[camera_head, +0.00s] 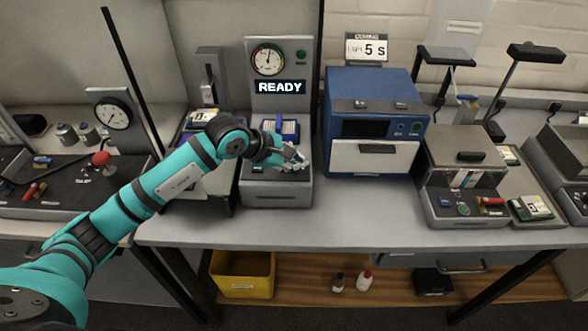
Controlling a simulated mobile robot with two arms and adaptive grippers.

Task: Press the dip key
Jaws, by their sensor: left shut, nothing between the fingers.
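My left arm reaches in from the left. My left gripper (296,158) is shut and empty, above the front part of a grey machine (277,188) at the middle of the bench. The machine's upright panel (281,50) has a round gauge (267,59), a green button (301,57) and a display (280,87) reading READY. A blue piece (287,127) sits on the machine just behind the gripper. I cannot make out a key marked as the dip key; the gripper covers part of the machine top. My right gripper is not in view.
A blue oven-like unit (375,100) with a "5 s" sign (366,48) stands close on the right. Farther right is a grey box with buttons (466,178). A black pole (128,80) rises at the left. The bench's front strip (350,215) is clear.

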